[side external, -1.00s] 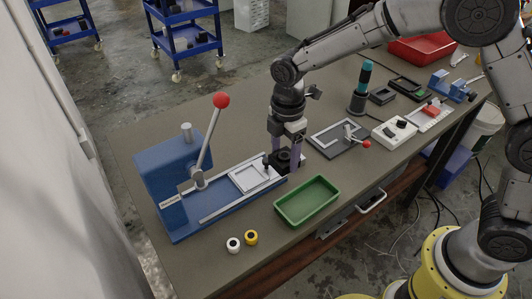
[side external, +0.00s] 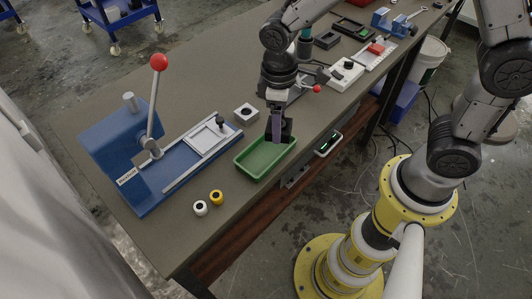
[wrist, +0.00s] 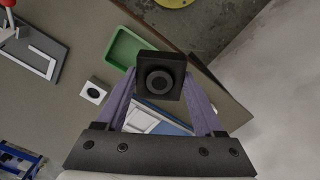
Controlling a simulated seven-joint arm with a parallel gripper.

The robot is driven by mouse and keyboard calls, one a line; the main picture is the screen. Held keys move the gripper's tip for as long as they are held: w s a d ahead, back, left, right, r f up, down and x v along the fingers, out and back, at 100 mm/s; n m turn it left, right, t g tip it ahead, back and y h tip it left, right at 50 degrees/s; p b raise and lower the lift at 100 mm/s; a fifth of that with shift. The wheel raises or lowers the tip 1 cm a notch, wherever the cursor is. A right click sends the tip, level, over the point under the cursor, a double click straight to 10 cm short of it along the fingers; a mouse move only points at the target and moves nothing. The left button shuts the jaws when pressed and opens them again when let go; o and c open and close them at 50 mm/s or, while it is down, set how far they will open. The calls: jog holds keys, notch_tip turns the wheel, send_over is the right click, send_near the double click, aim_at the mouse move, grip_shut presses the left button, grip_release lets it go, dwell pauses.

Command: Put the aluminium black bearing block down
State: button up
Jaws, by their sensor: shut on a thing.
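My gripper (side external: 276,138) is shut on the black bearing block (side external: 287,128). In the wrist view the block (wrist: 160,78) is a dark square piece with a round bore, held between the two purple fingers (wrist: 161,96). In the side view the gripper and block overlap the far right part of the green tray (side external: 252,176); I cannot tell how high they are above it. In the wrist view the tray (wrist: 112,50) is partly hidden behind the block. A light grey block with a dark hole (side external: 246,114) stands on the table left of my gripper; it also shows in the wrist view (wrist: 94,91).
A blue press (side external: 112,138) with a red-knobbed lever (side external: 158,62) stands on the left. A white and a yellow ring (side external: 216,197) lie in front of it. A white control box (side external: 346,73) and small trays line the back right. The table's front edge lies close to the green tray.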

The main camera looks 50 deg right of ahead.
jog(key=s+d+m, duration=0.4)
jog(key=s+m, duration=0.2)
jog(key=s, duration=0.3)
jog(key=w+f, duration=0.1)
jog(key=w, duration=0.2)
jog(key=w+a+f, duration=0.1)
jog(key=w, duration=0.2)
jog(key=w+a+f, duration=0.1)
jog(key=w+f, duration=0.1)
jog(key=w, duration=0.1)
send_over(266, 155)
notch_tip(266, 155, down, 6)
jog(key=shift+s+d+r, duration=0.1)
jog(key=shift+s+r, duration=0.05)
jog(key=shift+r, duration=0.1)
jog(key=shift+f, duration=1.65)
jog(key=shift+f, duration=0.2)
jog(key=o, duration=1.6)
jog(key=shift+r, duration=0.1)
